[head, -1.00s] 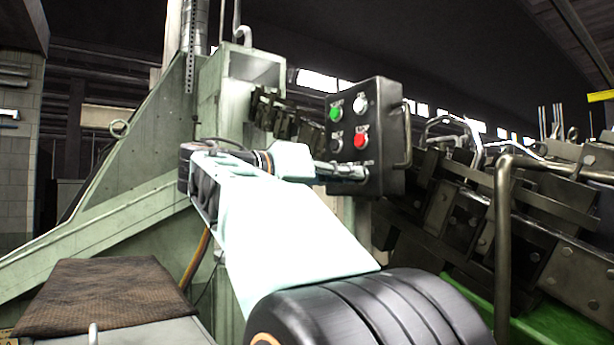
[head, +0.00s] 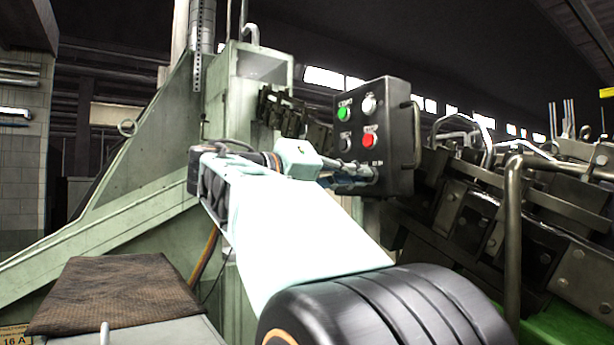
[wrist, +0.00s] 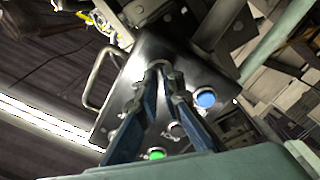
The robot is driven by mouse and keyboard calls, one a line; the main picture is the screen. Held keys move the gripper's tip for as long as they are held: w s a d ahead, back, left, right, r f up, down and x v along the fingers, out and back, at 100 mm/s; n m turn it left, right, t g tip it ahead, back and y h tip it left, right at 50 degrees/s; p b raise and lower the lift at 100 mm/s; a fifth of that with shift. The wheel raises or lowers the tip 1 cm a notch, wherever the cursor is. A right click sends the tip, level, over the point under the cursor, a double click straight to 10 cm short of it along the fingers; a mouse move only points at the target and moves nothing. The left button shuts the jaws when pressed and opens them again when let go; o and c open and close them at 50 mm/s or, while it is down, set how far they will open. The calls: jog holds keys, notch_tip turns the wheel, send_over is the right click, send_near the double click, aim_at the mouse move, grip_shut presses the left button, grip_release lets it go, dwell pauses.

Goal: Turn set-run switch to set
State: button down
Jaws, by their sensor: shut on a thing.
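The dark control box (head: 402,140) stands at the centre right in the head view, with a green button, a red button and small light knobs on its face. It also shows in the wrist view (wrist: 112,117), where the red button looks blue. My gripper (head: 371,177) reaches the lower part of the box face. In the wrist view, its two blue-grey fingers (wrist: 159,67) converge at the end of the panel away from the green button. They are shut on what seems to be the set-run switch, which is mostly hidden between the fingertips. I cannot read its setting.
A bar handle (head: 417,130) sticks out from the box's right side. Dark machinery and a bent metal rail (head: 512,230) stand to the right. A green machine frame (head: 120,205) is at left, with a brown mat (head: 110,292) in front.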

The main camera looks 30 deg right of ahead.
jog(key=shift+f, duration=0.1)
jog(key=c, duration=2.1)
grip_release()
jog(key=a, duration=0.8)
jog(key=s+a, duration=0.1)
jog(key=a, duration=0.3)
